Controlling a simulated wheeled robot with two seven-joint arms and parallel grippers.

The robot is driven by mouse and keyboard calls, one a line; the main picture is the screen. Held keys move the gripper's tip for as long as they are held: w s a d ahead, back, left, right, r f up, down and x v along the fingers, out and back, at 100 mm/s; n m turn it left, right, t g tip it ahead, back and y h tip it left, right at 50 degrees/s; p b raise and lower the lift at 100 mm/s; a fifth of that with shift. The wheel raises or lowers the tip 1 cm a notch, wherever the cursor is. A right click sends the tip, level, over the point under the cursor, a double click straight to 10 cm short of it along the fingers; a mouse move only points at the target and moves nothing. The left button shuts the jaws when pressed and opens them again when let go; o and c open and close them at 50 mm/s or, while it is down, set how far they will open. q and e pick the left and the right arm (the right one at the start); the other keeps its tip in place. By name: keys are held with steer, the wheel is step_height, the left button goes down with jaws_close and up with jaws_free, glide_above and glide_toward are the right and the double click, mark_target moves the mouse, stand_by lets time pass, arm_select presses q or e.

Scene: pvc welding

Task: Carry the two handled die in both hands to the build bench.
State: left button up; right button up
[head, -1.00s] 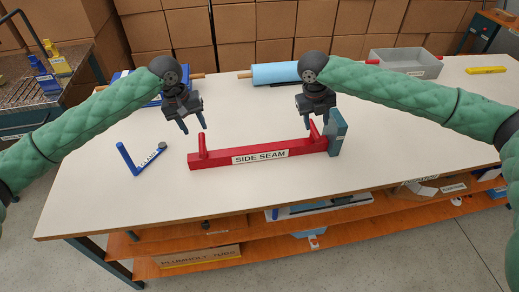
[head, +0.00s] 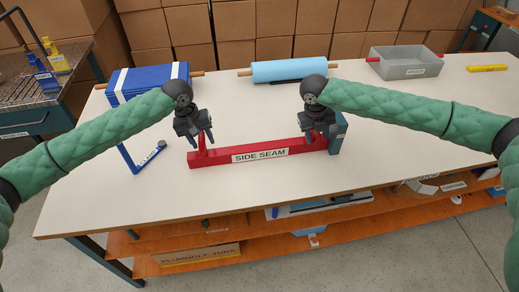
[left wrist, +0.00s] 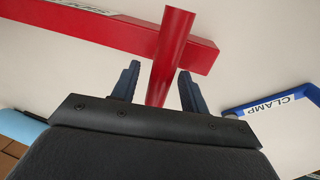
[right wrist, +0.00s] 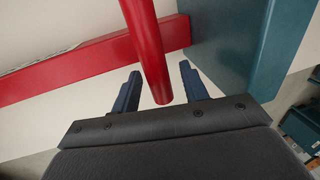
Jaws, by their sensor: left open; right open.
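The die is a red bar (head: 284,150) labelled SIDE SEAM, lying on the white bench top, with an upright red handle near each end. My left gripper (head: 203,140) is open at the left handle; in the left wrist view that handle (left wrist: 170,50) stands between the two blue fingers (left wrist: 158,85), apart from both. My right gripper (head: 322,132) is open at the right handle; in the right wrist view that handle (right wrist: 148,45) passes between the fingers (right wrist: 160,90). A teal block (head: 339,135) stands at the bar's right end.
A blue clamp (head: 128,160) lies left of the die. A blue strapped stack (head: 140,80), a light blue roll (head: 290,71), a grey bin (head: 405,63) and a yellow item (head: 487,68) sit along the back. The bench's middle right is clear.

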arm_select(q)
jaws_close()
arm_select(e)
jaws_close()
stand_by(1.1)
arm_select(q)
steer(key=shift+w+r, duration=0.1)
steer(key=shift+w, duration=0.05)
arm_select(e)
steer(key=shift+w+r, duration=0.15)
